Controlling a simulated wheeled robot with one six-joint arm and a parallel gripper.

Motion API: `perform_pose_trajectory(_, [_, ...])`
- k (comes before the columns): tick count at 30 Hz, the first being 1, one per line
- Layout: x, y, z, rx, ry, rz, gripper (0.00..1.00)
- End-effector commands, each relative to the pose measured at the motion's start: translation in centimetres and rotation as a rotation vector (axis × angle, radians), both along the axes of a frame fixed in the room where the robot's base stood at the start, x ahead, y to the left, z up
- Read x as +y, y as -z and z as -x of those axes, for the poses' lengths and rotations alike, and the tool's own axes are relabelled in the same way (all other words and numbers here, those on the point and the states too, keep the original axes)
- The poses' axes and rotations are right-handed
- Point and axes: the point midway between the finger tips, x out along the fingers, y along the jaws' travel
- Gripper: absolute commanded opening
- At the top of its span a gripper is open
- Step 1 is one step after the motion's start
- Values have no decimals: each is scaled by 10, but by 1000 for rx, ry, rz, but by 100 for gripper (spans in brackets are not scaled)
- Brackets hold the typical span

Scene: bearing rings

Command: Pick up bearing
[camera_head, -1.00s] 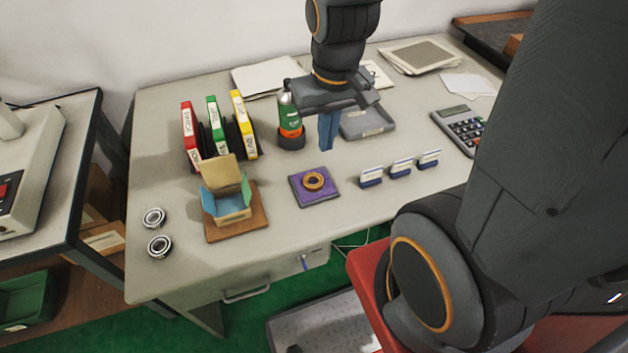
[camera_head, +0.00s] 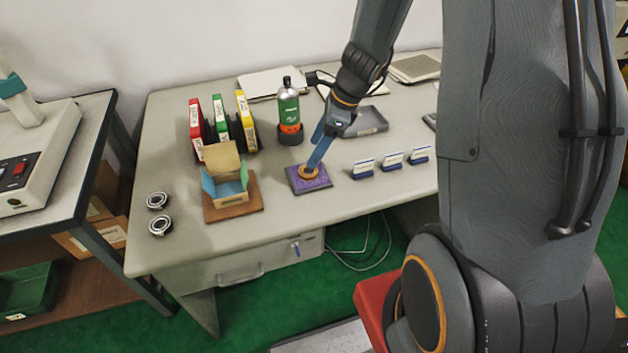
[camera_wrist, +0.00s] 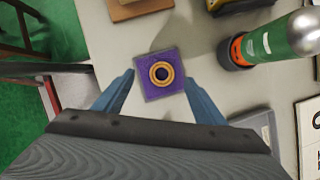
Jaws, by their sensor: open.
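A bronze-coloured bearing ring (camera_wrist: 161,73) lies flat on a purple square pad (camera_wrist: 149,90) on the desk. In the head view the ring (camera_head: 302,172) is partly hidden by my fingers, and the purple pad (camera_head: 297,184) shows around it. My gripper (camera_head: 312,166) points down at the ring with its blue fingers. In the wrist view my gripper (camera_wrist: 160,84) is open and empty, with one finger on each side of the pad and the ring between them in the picture. I cannot tell the exact height of the fingertips above the ring. Two silver bearings (camera_head: 158,200) (camera_head: 161,225) lie at the desk's left front.
An open cardboard box (camera_head: 232,190) on a wooden board stands left of the pad. A green bottle (camera_head: 288,108) stands behind it, near upright binders (camera_head: 221,122). Small blue-white card boxes (camera_head: 391,161) stand right. A grey tray (camera_head: 365,122) lies behind. The desk's left front is mostly clear.

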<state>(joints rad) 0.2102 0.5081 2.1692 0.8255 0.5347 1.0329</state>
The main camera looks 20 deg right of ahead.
Motion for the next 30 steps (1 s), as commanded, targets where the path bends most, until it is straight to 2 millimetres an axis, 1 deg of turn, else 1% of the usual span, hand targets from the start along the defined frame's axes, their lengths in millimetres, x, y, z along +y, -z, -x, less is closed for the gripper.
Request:
perform_pose_trajectory(6, [-6, 19, -3, 4, 32, -4, 64])
perform_pose_trajectory(11, [-8, 31, -4, 4, 38, -3, 64])
perform_pose_trajectory(17, [-6, 56, -6, 4, 35, -2, 64])
perform_pose_trajectory(21, [1, 70, -9, 4, 33, -3, 64])
perform_pose_trajectory(24, [2, 74, -10, 2, 31, -1, 64])
perform_pose_trajectory(30, [3, 75, -11, 0, 30, 0, 64])
